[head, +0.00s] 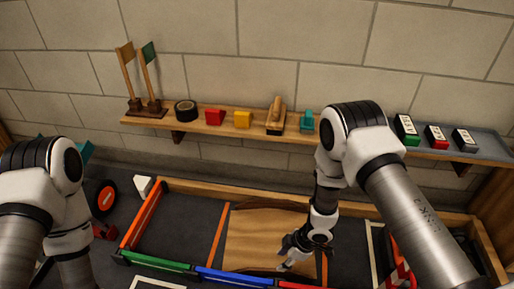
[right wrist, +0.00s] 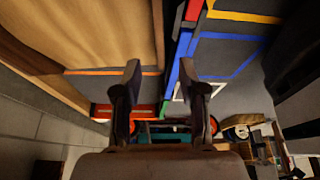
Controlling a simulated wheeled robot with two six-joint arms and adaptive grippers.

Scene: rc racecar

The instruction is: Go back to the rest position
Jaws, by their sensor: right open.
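My right gripper (head: 298,256) hangs low over the front right part of the wooden panel (head: 262,228). In the right wrist view its two fingers (right wrist: 162,85) are spread apart with nothing between them. My left arm enters at the left, but its gripper is out of sight. A teal car with an orange-ringed wheel (head: 106,197) is mostly hidden behind my left arm. Part of its teal body (right wrist: 172,130) shows beyond my right fingers in the right wrist view.
A wall shelf (head: 195,127) holds flags, black tape, red and yellow blocks, and a brush. A grey tray (head: 480,142) with several small boxes is at its right. A wood-framed track area with red, green and blue edging (head: 232,276) lies below, with a striped barrier (head: 400,263) at right.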

